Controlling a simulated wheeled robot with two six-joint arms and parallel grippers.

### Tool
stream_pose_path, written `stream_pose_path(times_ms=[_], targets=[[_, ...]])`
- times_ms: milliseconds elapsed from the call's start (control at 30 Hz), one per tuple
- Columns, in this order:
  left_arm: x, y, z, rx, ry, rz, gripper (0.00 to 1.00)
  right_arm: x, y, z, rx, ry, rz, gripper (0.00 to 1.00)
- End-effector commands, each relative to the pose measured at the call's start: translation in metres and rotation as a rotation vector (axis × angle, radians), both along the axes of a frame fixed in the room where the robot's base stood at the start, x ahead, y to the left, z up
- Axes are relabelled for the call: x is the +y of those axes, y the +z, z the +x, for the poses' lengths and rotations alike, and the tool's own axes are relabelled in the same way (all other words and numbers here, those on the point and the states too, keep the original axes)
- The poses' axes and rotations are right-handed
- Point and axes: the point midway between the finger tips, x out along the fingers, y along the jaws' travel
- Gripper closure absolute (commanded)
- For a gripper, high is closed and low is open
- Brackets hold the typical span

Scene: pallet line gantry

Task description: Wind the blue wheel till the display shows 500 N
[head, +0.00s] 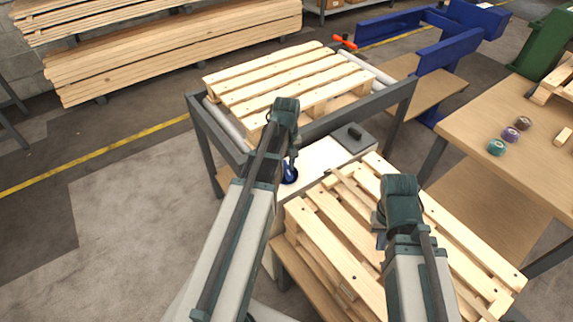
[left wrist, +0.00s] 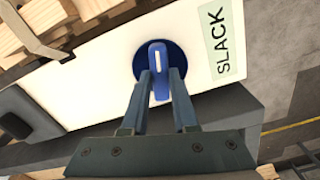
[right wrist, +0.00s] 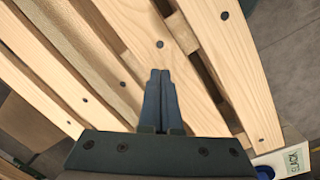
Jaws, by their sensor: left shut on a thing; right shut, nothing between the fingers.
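The blue wheel (left wrist: 139,66) is a round disc with a raised bar across it, on a white panel (left wrist: 90,72). The bar has a white mark and points roughly up and down in the left wrist view. My left gripper (left wrist: 159,85) is shut on the bar. In the head view the wheel (head: 290,175) is partly hidden by my left gripper (head: 291,165). A pale green display (left wrist: 224,40) beside the wheel reads SLACK. My right gripper (right wrist: 160,76) is shut and empty above the wooden pallet (right wrist: 235,60); it shows in the head view too (head: 381,238).
Stacked pallets (head: 335,230) stand in front of the white panel. Another pallet (head: 290,80) lies on a roller frame (head: 385,100) behind. A dark block (head: 354,138) sits at the panel's far end. A table with tape rolls (head: 497,146) is at right.

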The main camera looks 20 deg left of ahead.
Motion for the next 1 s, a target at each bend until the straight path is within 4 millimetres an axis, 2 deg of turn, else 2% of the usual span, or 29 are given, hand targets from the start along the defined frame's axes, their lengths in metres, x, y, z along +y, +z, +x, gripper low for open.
stream_pose_path(times_ms=[600,1000], targets=[[-0.0001,-0.0001,-0.0001,0.0,-0.546,0.0,1.0,0.0,-0.0001,0.0,0.0,0.0,0.0,1.0],[-0.0001,-0.0001,-0.0001,0.0,-0.733,0.0,1.0,0.0,-0.0001,0.0,0.0,0.0,0.0,1.0]])
